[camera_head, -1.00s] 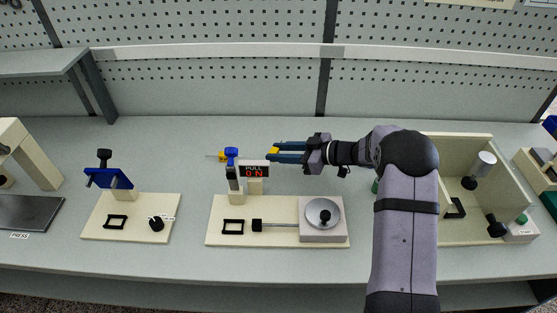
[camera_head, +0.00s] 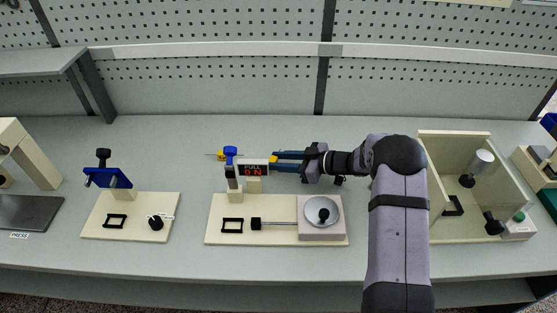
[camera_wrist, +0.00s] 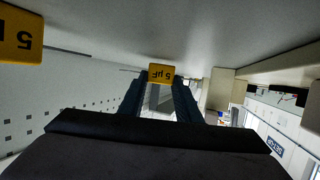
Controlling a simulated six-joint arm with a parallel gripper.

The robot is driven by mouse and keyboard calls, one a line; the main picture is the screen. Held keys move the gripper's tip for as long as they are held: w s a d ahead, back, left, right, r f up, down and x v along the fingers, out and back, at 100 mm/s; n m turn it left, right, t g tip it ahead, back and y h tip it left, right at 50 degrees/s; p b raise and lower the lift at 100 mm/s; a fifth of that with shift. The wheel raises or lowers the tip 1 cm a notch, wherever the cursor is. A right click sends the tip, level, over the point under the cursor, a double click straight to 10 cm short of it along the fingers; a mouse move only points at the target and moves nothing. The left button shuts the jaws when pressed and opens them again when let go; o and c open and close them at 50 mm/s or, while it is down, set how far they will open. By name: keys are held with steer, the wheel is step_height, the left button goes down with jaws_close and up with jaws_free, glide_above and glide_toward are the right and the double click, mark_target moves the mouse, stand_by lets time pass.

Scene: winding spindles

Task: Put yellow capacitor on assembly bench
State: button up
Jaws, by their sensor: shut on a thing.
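A yellow capacitor (camera_wrist: 161,73) marked "5 µF" sits between the fingertips of my gripper (camera_wrist: 160,88), which is shut on it, in the wrist view. In the head view a bit of this yellow capacitor (camera_head: 272,158) shows at the tips of my gripper (camera_head: 277,161), just right of the "PULL ON" display. I cannot tell whether it touches the assembly bench (camera_head: 200,257). A second yellow capacitor (camera_head: 222,154) with thin leads lies on the bench behind the blue clamp; it also shows at the left of the wrist view (camera_wrist: 20,35).
A winding station (camera_head: 285,236) with the display (camera_head: 254,169) and blue clamp (camera_head: 231,158) stands just in front and left of my gripper. Another station (camera_head: 95,229) is at left, an open cream box (camera_head: 455,137) at right. The bench behind is clear.

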steer(key=shift+f, duration=0.35)
steer(key=o, duration=1.1)
steer(key=shift+o, duration=0.2)
steer(key=shift+r, duration=0.1)
steer(key=shift+r, duration=0.55)
steer(key=b+v, duration=0.1)
steer(key=v, duration=1.1)
steer(key=shift+b, duration=0.4)
